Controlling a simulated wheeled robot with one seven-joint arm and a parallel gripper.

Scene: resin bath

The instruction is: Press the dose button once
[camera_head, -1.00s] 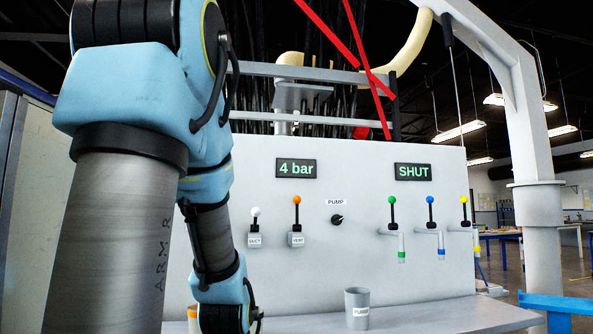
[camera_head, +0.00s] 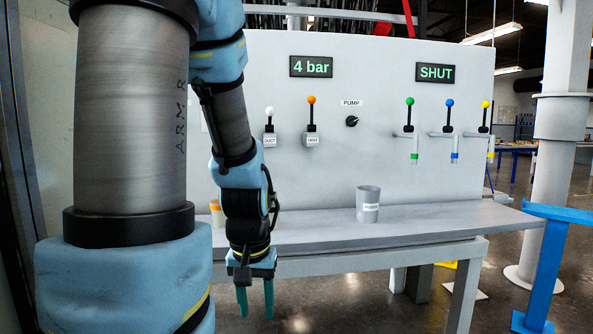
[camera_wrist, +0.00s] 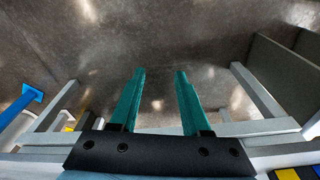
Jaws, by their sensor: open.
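No dose button can be made out in either view; part of the panel's left side is hidden behind my arm. The light grey panel (camera_head: 300,175) carries a black knob (camera_head: 352,121) under a PUMP label. It also has displays reading "4 bar" (camera_head: 311,67) and "SHUT" (camera_head: 436,72). My gripper (camera_head: 255,314) hangs pointing down in front of the bench's front edge, below the top's level. Its two green fingers are apart and empty. They also show in the wrist view (camera_wrist: 160,72), over bare floor.
The bench top (camera_head: 440,219) bears a grey cup (camera_head: 368,204) and a partly hidden orange-banded cup (camera_head: 216,211). White (camera_head: 269,112) and orange (camera_head: 312,102) levers stand left of the knob; green, blue and yellow handled taps stand right. A blue stand (camera_head: 548,265) is at right.

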